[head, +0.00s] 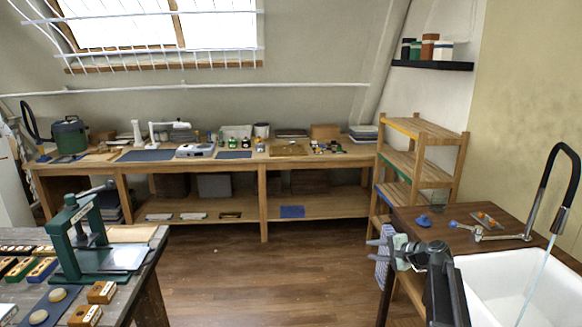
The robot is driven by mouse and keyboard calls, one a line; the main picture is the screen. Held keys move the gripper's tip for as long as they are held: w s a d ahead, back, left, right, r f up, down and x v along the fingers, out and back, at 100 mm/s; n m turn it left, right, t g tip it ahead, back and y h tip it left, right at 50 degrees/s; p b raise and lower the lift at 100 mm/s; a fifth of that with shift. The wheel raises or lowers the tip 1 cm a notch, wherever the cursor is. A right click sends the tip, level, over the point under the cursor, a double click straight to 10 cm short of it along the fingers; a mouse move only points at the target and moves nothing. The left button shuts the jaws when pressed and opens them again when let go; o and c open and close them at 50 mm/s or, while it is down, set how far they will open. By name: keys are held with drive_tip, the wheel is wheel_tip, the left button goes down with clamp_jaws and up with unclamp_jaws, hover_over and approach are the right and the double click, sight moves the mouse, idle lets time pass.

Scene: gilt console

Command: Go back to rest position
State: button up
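My gripper (377,249) shows at the lower right, at the end of my dark arm. It is in the air in front of the left end of the wooden sink counter (412,214). Its fingers point left and are small in the picture, so I cannot tell whether they are open or shut. A pale greenish patch shows by the gripper; I cannot tell if it is part of it or something behind it.
A white sink (510,285) with a black tap (566,165) is at the right. A workbench with a green press (80,240) and small blocks stands at the left. A long wooden bench (262,170) lines the back wall, beside a wooden shelf (425,128). The middle floor (262,285) is clear.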

drive_tip(key=s+a+f+n+g, duration=0.2)
drive_tip(key=s+a, duration=0.2)
drive_tip(key=a, duration=0.3)
drive_tip(key=s+a+f+n+g, duration=0.2)
drive_tip(key=s+a, duration=0.1)
drive_tip(key=a, duration=0.4)
drive_tip(key=s+a+f+n+g+h+p, duration=0.1)
drive_tip(key=s+a+f+n+g+h, duration=0.1)
drive_tip(key=s+a, duration=0.3)
drive_tip(key=s+a+f+n+g+h, duration=0.1)
drive_tip(key=s+a+f+n, duration=0.15)
drive_tip(key=s, duration=0.45)
drive_tip(key=s+d+f+n+g+h, duration=0.3)
drive_tip(key=s+d+h, duration=0.2)
drive_tip(key=s+d, duration=0.4)
drive_tip(key=shift+s+f, duration=0.2)
drive_tip(key=shift+s, duration=0.55)
drive_tip(key=shift+o, duration=0.2)
drive_tip(key=shift+a, duration=0.1)
